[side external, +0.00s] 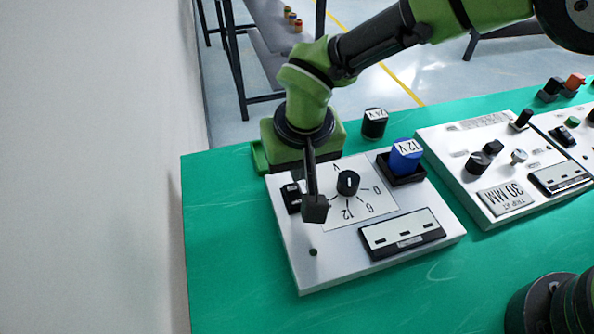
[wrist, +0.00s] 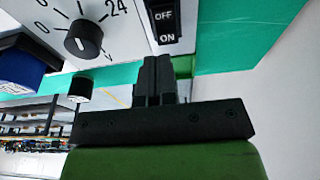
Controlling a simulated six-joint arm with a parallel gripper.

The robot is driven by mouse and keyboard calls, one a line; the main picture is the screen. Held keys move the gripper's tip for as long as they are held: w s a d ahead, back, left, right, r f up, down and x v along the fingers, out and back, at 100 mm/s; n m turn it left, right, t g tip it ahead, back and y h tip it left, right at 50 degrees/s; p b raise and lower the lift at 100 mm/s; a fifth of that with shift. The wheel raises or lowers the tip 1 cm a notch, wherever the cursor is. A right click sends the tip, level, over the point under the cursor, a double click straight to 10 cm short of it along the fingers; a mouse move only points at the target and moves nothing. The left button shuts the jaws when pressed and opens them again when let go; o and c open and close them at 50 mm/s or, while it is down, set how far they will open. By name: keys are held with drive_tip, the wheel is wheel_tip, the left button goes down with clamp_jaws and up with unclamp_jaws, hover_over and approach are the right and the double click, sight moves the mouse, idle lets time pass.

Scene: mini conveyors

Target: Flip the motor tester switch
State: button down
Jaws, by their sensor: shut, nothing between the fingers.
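The motor tester is a white panel (side external: 300,265) on the green bench. Its black rocker switch (side external: 291,197) is at the panel's left side, partly behind my gripper in the side view. In the wrist view the switch (wrist: 163,22) is marked OFF and ON; which side is pressed is unclear. My gripper (side external: 314,208) points down over the panel, shut and empty, its tips close to the switch. In the wrist view the shut fingers (wrist: 157,62) are just below the ON end; I cannot tell whether they touch it.
The panel also carries a black dial knob (side external: 347,183), a blue 12 V block (side external: 405,158) in a black socket, and a meter (side external: 402,233). A black labelled cylinder (side external: 374,124) stands behind. Another control panel (side external: 480,211) is to the right. The bench's left front is clear.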

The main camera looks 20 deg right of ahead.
drive_tip(key=shift+x, duration=1.45)
drive_tip(key=shift+f, duration=0.1)
drive_tip(key=shift+f, duration=0.15)
drive_tip(key=shift+s+r, duration=0.3)
drive_tip(key=shift+s, duration=0.4)
drive_tip(key=v, duration=1.4)
